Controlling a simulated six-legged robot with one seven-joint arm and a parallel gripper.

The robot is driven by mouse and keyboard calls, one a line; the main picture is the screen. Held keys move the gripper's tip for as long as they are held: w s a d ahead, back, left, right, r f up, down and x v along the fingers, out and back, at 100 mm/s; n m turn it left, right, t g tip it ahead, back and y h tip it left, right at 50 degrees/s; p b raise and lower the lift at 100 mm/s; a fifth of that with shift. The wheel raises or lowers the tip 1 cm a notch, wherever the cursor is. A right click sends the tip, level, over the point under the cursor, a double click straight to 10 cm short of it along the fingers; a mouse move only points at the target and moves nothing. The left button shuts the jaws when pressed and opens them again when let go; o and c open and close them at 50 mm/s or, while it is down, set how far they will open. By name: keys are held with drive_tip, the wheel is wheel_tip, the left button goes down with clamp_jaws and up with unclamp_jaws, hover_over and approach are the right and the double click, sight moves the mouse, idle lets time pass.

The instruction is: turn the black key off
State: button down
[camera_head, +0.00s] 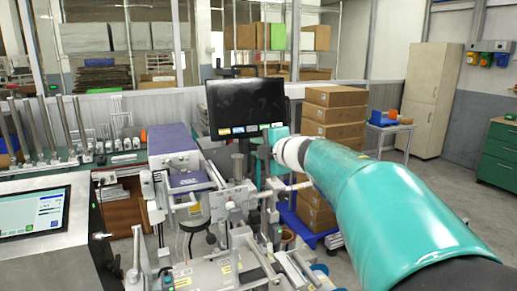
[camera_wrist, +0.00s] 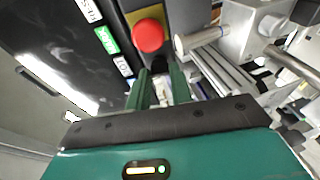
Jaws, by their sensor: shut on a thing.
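My gripper (camera_wrist: 160,82) shows in the wrist view with its two green fingers reaching up to the lower edge of a dark control panel. The fingers are shut on a small dark thing at their tips, just below a red push button (camera_wrist: 148,36) on a yellow base. It fits the black key, but the fingers and its dark surroundings hide most of it, so I cannot tell which way it is turned. In the head view my teal arm reaches in from the right to the lower right of a black monitor (camera_head: 246,104), and the key is not visible there.
Labels run along the panel, including a green one (camera_wrist: 106,40). A white cylinder (camera_wrist: 190,41) and metal rails lie close right of the fingers. Machine parts (camera_head: 233,200) stand below the monitor, with stacked cardboard boxes (camera_head: 335,97) behind. A touchscreen (camera_head: 33,213) is at the left.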

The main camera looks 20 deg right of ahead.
idle(0.5)
drive_tip(key=c, duration=1.5)
unclamp_jaws()
drive_tip(key=shift+s, duration=0.1)
drive_tip(key=v, duration=1.3)
drive_tip(key=shift+s+d, duration=0.1)
drive_tip(key=shift+s, duration=0.2)
